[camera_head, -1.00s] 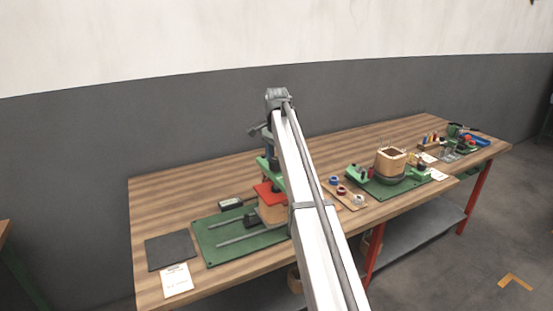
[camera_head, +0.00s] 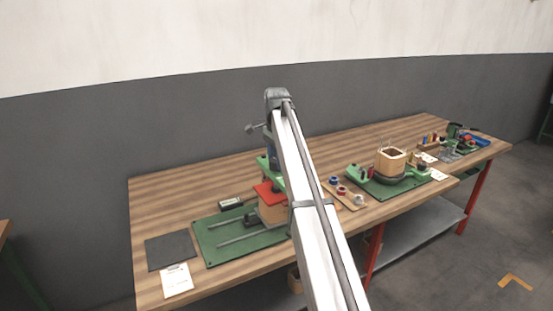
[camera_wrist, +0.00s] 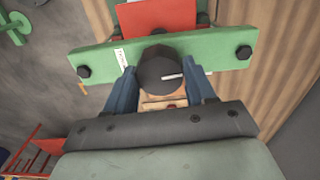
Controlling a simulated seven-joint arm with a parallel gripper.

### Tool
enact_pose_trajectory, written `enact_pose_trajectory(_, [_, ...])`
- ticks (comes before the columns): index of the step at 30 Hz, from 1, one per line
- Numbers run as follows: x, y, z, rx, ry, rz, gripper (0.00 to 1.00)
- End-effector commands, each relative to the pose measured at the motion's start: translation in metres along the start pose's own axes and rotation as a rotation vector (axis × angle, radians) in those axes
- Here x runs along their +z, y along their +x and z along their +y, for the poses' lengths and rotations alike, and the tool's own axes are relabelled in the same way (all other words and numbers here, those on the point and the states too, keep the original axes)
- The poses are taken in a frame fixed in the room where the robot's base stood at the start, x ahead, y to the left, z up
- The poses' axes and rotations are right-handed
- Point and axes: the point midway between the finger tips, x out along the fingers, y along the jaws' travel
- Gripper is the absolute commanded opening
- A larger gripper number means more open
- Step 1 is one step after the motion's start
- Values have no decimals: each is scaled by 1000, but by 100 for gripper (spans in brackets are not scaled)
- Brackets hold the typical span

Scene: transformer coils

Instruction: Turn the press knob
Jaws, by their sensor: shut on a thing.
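The press stands on a green base (camera_head: 215,250) on the wooden table, with a red plate (camera_head: 268,194) over a wooden block (camera_head: 272,213). In the wrist view its green crossbar (camera_wrist: 225,50) runs across, bolted at both ends, with the red plate (camera_wrist: 158,22) beyond it. The dark round press knob (camera_wrist: 160,70) has a white pointer mark directed right. My gripper (camera_wrist: 163,85) is shut on the knob, with one blue finger on each side. In the head view my arm hides the knob and part of the press.
A small display box (camera_head: 231,203) is behind the base. A second green station with a wooden coil form (camera_head: 391,160) stands to the right, beside a board of spools (camera_head: 345,194).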

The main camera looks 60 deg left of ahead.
Motion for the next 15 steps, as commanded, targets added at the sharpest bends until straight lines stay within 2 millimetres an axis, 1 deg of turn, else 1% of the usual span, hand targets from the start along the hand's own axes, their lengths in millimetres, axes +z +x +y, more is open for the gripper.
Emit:
enact_pose_trajectory(1, [0, 0, 0, 0, 0, 0, 56])
enact_pose_trajectory(6, [0, 0, 0, 0, -1, 0, 72])
enact_pose_trajectory(9, [0, 0, 0, 0, -1, 0, 80])
enact_pose_trajectory(15, [0, 0, 0, 0, -2, 0, 80])
